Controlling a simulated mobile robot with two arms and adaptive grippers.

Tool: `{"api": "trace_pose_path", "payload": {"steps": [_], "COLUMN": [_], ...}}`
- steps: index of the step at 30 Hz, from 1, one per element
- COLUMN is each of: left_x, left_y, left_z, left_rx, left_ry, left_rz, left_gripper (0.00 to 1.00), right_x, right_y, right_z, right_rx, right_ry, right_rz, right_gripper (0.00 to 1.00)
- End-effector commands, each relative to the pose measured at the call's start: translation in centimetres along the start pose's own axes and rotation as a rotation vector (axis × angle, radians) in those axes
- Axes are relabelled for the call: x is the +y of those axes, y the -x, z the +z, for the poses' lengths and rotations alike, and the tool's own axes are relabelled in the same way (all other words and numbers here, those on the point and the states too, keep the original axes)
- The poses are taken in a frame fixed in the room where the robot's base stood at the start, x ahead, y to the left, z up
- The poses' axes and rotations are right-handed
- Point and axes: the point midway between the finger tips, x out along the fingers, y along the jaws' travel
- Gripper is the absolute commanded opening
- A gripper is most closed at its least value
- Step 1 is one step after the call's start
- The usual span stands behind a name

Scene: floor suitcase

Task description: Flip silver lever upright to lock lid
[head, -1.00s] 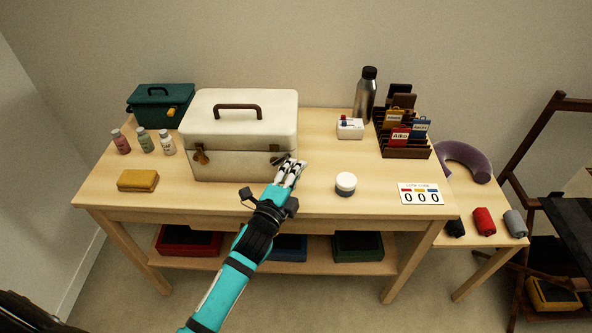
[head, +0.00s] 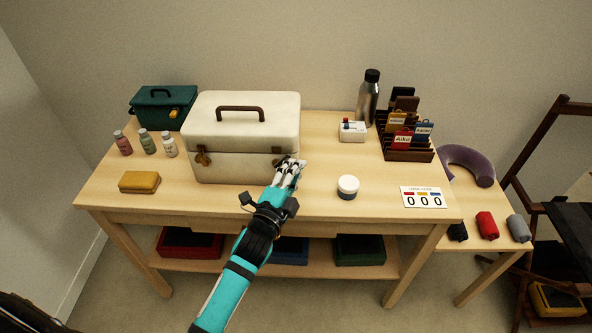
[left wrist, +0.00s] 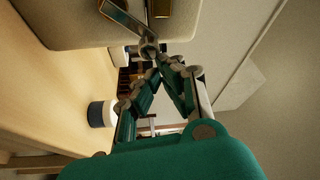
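The cream case (head: 235,165) stands on the table with its lid down and its brown handle (head: 240,112) on top. A brass latch (head: 202,158) is on its front left. In the left wrist view the silver lever (left wrist: 127,22) sticks out slantwise from the case front, beside brass-coloured fittings (left wrist: 160,8). My left gripper (head: 294,164) is at the case's front right corner. In the left wrist view its fingertips (left wrist: 160,66) come together right by the lever's rounded end; whether they touch it is unclear. My right gripper is not in view.
A white jar (head: 348,186) stands right of my gripper, with a code card (head: 423,204) further right. A yellow block (head: 139,182) and several small bottles (head: 148,143) are left of the case. A green box (head: 162,107) stands behind them. The front middle of the table is clear.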

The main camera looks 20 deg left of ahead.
Motion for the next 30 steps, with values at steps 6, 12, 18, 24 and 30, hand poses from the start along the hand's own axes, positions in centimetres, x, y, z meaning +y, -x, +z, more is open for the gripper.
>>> {"api": "trace_pose_path", "payload": {"steps": [6, 12, 18, 24, 30], "left_x": [-0.16, -0.35, -0.56, -0.74, -0.93], "left_y": [0.05, 0.09, 0.13, 0.17, 0.21], "left_z": [0.14, 0.24, 0.31, 0.42, 0.52], "left_rx": [-0.001, -0.002, -0.001, -0.001, -0.002], "left_ry": [0.035, 0.069, 0.102, 0.134, 0.165], "left_rz": [-0.014, -0.027, -0.041, -0.053, -0.066], "left_gripper": [0.0, 0.0, 0.0, 0.0, 0.0], "right_x": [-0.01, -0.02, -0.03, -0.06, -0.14], "right_y": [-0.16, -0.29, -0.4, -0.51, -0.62], "right_z": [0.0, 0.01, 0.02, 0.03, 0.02], "right_rx": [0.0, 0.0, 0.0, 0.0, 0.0], "right_ry": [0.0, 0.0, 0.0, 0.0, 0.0], "right_rz": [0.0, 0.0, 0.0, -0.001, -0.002], "right_gripper": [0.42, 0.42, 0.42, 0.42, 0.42]}}
